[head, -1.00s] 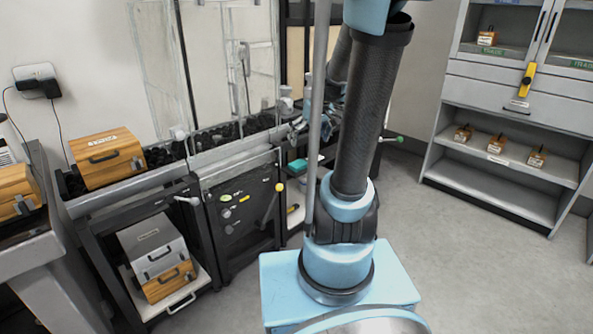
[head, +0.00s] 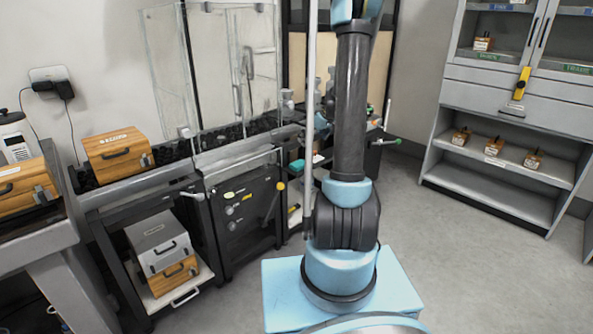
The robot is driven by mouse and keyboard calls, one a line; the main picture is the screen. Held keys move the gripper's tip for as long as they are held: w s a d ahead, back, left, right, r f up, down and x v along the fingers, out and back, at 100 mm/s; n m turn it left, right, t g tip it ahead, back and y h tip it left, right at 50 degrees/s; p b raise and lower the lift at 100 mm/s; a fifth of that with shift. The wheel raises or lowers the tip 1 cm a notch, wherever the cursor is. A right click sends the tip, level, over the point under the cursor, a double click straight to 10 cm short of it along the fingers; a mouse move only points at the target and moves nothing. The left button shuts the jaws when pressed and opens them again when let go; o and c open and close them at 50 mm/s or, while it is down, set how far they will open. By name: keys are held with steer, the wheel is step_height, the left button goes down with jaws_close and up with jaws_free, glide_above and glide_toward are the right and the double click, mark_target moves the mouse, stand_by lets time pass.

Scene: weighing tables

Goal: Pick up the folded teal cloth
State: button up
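A small teal item (head: 297,165), which looks like the folded teal cloth, lies on a low shelf in the middle distance, just left of the thin upright pole. It is small here, and its folds cannot be made out. My arm rises in front of that area and hides part of what is behind it. Grey and bluish parts that may be my wrist and gripper show in pieces beside the arm, above the teal item. The fingers cannot be made out, so whether they are open or shut, or hold anything, is hidden.
Wooden boxes stand on the left counter (head: 118,155) and on a low pull-out shelf (head: 177,291). A black cabinet (head: 245,215) stands beside the teal item's shelf. A grey shelf unit (head: 500,185) with small wooden blocks is at right. The floor (head: 450,260) between is clear.

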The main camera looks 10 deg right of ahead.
steer(key=w+d+f, duration=0.1)
steer(key=w+f, duration=0.1)
glide_above(300, 163)
steer(key=s+d, duration=0.1)
steer(key=s, duration=0.2)
step_height(300, 163, down, 10)
steer(key=shift+w+d+f, duration=0.1)
steer(key=shift+d+x, duration=0.1)
steer(key=shift+x, duration=1.2)
steer(key=shift+d+x, duration=0.15)
steer(key=shift+x, duration=1.15)
steer(key=shift+f, duration=0.1)
steer(key=c, duration=1)
steer(key=shift+c, duration=0.2)
